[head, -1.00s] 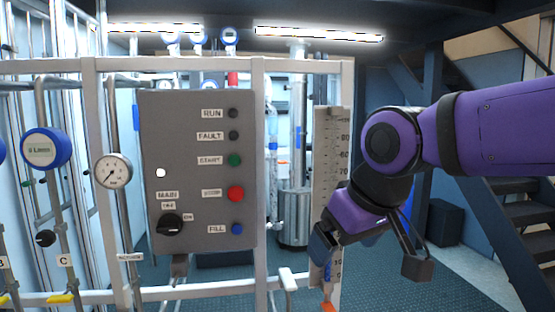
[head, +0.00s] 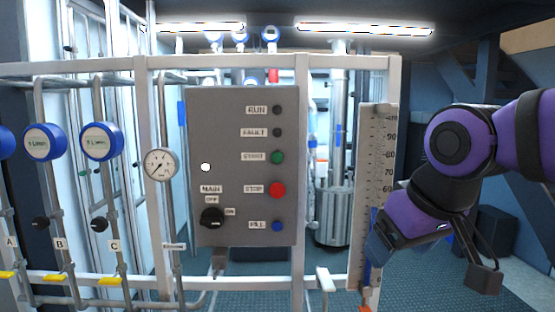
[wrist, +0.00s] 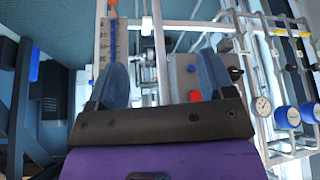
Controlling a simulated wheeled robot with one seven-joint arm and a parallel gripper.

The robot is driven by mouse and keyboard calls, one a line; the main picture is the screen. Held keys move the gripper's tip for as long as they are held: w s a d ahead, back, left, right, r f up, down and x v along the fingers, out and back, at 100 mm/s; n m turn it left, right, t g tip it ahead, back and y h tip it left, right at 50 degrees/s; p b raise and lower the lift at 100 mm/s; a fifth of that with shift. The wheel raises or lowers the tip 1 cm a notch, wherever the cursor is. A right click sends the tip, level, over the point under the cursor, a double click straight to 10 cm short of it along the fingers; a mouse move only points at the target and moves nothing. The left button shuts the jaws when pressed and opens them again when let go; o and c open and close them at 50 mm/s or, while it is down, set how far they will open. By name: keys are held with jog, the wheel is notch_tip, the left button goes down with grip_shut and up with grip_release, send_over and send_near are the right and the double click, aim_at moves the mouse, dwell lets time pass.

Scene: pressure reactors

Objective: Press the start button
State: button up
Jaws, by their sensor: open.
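The green start button (head: 277,157) is on the right side of a grey control panel (head: 240,110), beside a label, below the run and fault lamps and above the red stop button (head: 277,190). My gripper (head: 372,262) is to the right of the panel and lower than the start button, apart from it, in front of the ruler. In the wrist view my gripper (wrist: 165,75) has its two blue fingers spread with nothing between them. The panel appears upside down behind the right finger, with the red button (wrist: 194,95) showing. The start button is hidden there.
A white frame post (head: 300,270) and a vertical ruler scale (head: 374,150) stand right of the panel. A main switch (head: 212,219) and blue fill button (head: 277,226) are on the panel. A pressure gauge (head: 160,165) and valve pipes stand left. Stairs are behind my arm.

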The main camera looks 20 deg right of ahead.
grip_shut()
dwell(1.4)
